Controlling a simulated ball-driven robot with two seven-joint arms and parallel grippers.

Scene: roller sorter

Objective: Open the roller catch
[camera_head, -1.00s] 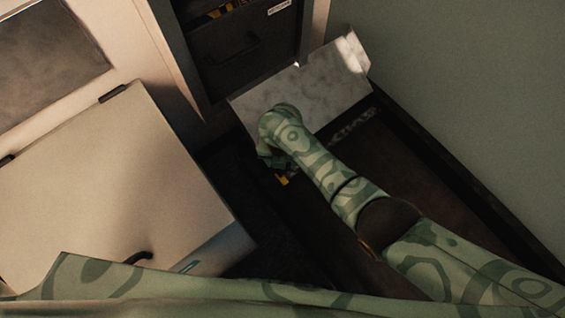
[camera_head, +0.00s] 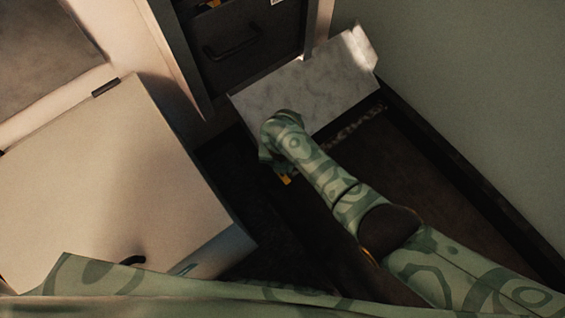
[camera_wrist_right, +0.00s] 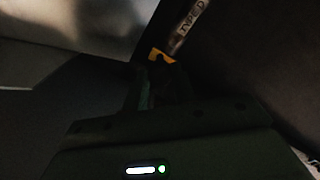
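I cannot pick out the roller catch for certain. My right arm reaches in from the lower right in the head view, with its wrist over the front edge of a pale, marbled flat panel (camera_head: 315,82). My right gripper (camera_head: 284,177) points down, mostly hidden under the wrist. A small yellow piece shows beside it; in the right wrist view a yellow hooked piece (camera_wrist_right: 160,56) lies just past the dark fingers (camera_wrist_right: 146,88). Whether the fingers hold anything is too dark to tell. A patterned green part of mine crosses the bottom of the head view. My left gripper is out of view.
A dark drawer front with a bar handle (camera_head: 232,48) stands above the panel. A large pale door (camera_head: 100,185) with a black handle (camera_head: 132,262) fills the left. A green wall (camera_head: 470,90) bounds the right. A "TYPE D" label (camera_wrist_right: 188,24) shows in the wrist view.

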